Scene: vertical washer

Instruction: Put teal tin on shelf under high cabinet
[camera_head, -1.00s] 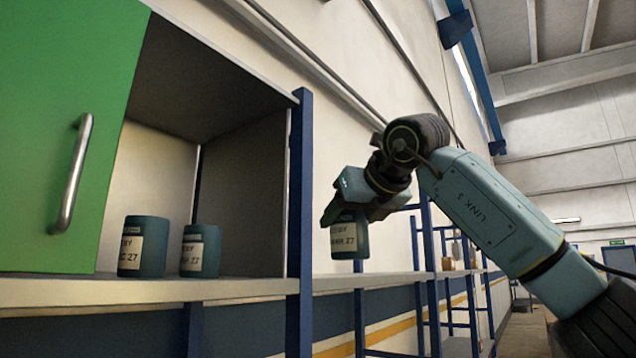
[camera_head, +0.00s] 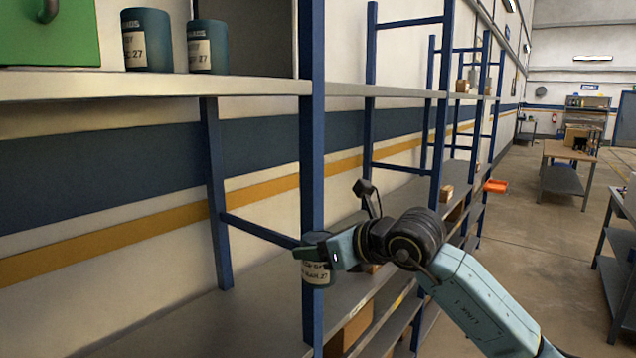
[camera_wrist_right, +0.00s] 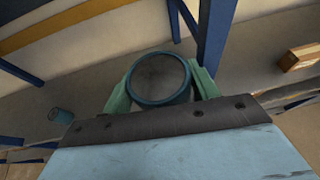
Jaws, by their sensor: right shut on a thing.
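My right gripper (camera_head: 318,250) is shut on a teal tin (camera_head: 317,274) with a pale label. It holds the tin upright in front of a blue post, near the lower shelf (camera_head: 240,310). In the right wrist view the tin's round top (camera_wrist_right: 158,78) sits between the green fingers (camera_wrist_right: 160,88). Whether the held tin touches the shelf cannot be told. My left gripper is not in view.
A blue upright post (camera_head: 312,150) stands close to the held tin. Another teal tin (camera_wrist_right: 60,115) shows at the left in the right wrist view. A cardboard box (camera_head: 350,330) is below the lower shelf. The shelf's left stretch looks clear.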

